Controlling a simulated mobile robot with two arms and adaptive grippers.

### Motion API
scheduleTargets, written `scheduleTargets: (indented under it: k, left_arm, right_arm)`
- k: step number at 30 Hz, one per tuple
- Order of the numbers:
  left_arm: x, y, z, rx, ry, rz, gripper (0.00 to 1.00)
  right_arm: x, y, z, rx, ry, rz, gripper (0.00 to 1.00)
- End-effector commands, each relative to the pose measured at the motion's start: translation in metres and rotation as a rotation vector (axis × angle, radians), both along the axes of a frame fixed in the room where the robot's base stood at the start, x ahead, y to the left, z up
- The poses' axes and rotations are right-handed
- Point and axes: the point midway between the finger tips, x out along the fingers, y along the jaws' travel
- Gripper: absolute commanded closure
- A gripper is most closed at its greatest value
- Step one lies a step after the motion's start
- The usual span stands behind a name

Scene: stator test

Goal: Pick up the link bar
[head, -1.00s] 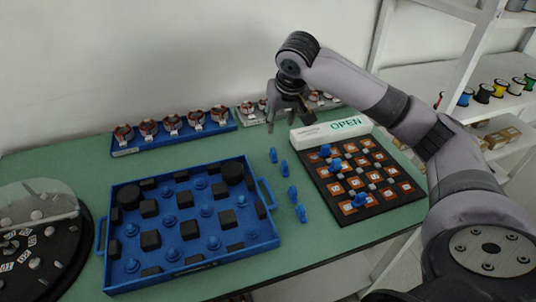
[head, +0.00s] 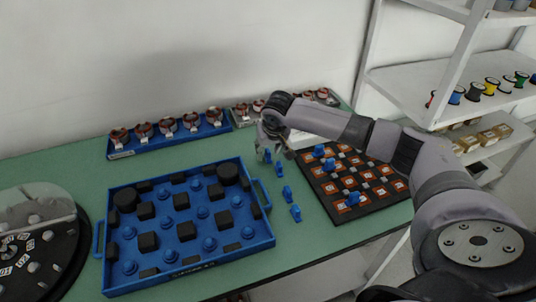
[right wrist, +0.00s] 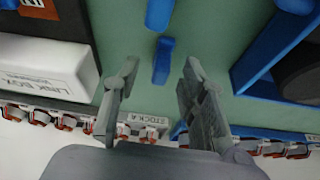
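Several small blue pieces, which look like the link bars, stand in a loose row on the green table between the blue tray and the black board. The one at the far end (head: 267,156) is by my right gripper (head: 270,146); others (head: 280,169) (head: 287,193) (head: 296,213) are nearer. In the right wrist view my right gripper (right wrist: 160,75) is open, pointing down. A blue link bar (right wrist: 163,60) shows between its fingertips, touching neither. Another blue piece (right wrist: 160,14) lies beyond. My left gripper is out of view.
The blue tray (head: 262,232) of pegs and black blocks is to the left. The black board (head: 330,211) with orange squares and a few blue pieces is to the right. The white link box (right wrist: 45,65) is close to one finger. Stator racks (head: 215,132) line the back.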

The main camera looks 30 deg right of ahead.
Motion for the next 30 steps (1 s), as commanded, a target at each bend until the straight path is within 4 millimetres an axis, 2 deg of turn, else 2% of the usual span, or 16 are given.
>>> scheduleTargets:
  k: [3,10,27,30]
  left_arm:
    - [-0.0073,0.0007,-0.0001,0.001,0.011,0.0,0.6]
    - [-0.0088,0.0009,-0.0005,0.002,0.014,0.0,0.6]
    - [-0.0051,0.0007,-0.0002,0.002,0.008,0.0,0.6]
    - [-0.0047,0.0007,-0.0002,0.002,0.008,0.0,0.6]
  right_arm:
    - [0.0032,-0.0014,-0.0078,-0.001,-0.001,0.0,0.62]
    - [0.0035,-0.0013,-0.0088,-0.001,-0.001,0.001,0.62]
    - [0.0034,-0.0013,-0.0085,-0.001,-0.001,0.001,1.0]
    - [0.0034,-0.0013,-0.0085,-0.001,-0.001,0.001,1.0]
